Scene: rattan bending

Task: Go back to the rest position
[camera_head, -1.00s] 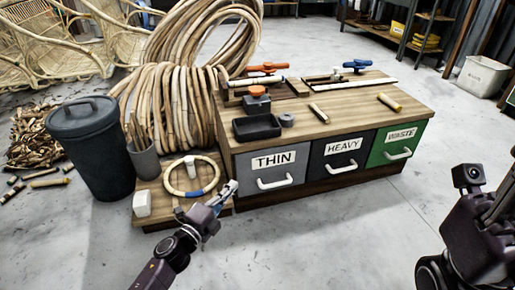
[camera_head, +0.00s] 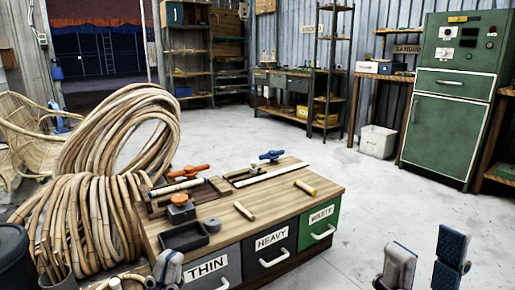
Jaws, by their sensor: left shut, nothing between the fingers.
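My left gripper (camera_head: 168,269) shows at the bottom edge, in front of the THIN drawer's left side. It is shut and empty; only its finger ends show, and the arm behind it is out of view. My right gripper (camera_head: 424,262) is at the bottom right, over the grey floor. Its two fingers point up and stand well apart, with nothing between them. The wooden workbench (camera_head: 232,222) stands between the two grippers, with drawers labelled THIN (camera_head: 207,268), HEAVY (camera_head: 271,241) and a green one (camera_head: 318,222).
A clamp with an orange handle (camera_head: 187,171), a blue-handled clamp (camera_head: 272,156), a black tray (camera_head: 184,237) and short rattan pieces lie on the bench. Rattan coils (camera_head: 80,220) stand left. A green cabinet (camera_head: 452,100) and white bin (camera_head: 377,141) are behind. Floor right of the bench is clear.

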